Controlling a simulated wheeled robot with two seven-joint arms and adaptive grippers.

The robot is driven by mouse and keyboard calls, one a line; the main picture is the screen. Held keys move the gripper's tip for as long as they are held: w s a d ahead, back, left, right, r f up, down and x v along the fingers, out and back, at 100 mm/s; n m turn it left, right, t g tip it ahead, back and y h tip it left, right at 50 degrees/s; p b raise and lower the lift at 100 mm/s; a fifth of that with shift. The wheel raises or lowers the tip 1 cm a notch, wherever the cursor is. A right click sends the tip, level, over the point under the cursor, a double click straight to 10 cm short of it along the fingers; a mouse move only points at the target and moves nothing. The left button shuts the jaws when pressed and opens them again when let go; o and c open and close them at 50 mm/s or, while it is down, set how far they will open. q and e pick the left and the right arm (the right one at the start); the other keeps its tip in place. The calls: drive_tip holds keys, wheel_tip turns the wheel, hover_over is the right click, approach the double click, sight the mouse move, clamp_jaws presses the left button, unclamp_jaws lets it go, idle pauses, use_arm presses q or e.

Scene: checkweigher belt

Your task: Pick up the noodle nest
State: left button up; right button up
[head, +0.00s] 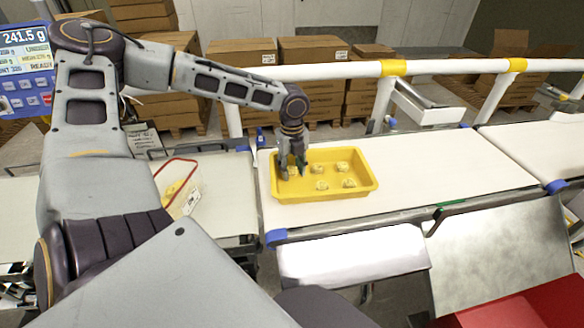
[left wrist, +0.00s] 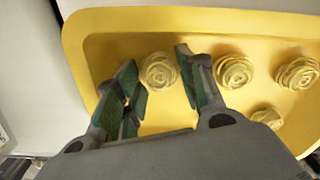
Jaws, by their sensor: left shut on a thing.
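Several pale yellow noodle nests lie in a yellow tray (head: 372,184) on the white belt. The tray also fills much of the left wrist view (left wrist: 110,20). My left gripper (head: 292,166) reaches down into the tray's left part. In the left wrist view its green-padded fingers (left wrist: 160,88) are shut on one noodle nest (left wrist: 159,70), which sits between them. Other nests (left wrist: 234,72) lie to the right of the fingers. Whether the held nest touches the tray floor cannot be told. My right gripper is not in view.
A white rail (head: 340,70) runs behind the belt. The belt (head: 440,165) right of the tray is clear. A display (head: 25,60) reads 241.5 g. A red bin (head: 530,305) is at lower right.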

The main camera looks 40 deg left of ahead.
sight(292, 168)
use_arm(q)
drive_tip(key=shift+w+r, duration=0.1)
drive_tip(key=shift+r, duration=0.5)
wheel_tip(292, 168, up, 8)
drive_tip(key=shift+f+p, duration=0.2)
drive_tip(key=shift+p, duration=0.55)
drive_tip(key=shift+r, duration=0.45)
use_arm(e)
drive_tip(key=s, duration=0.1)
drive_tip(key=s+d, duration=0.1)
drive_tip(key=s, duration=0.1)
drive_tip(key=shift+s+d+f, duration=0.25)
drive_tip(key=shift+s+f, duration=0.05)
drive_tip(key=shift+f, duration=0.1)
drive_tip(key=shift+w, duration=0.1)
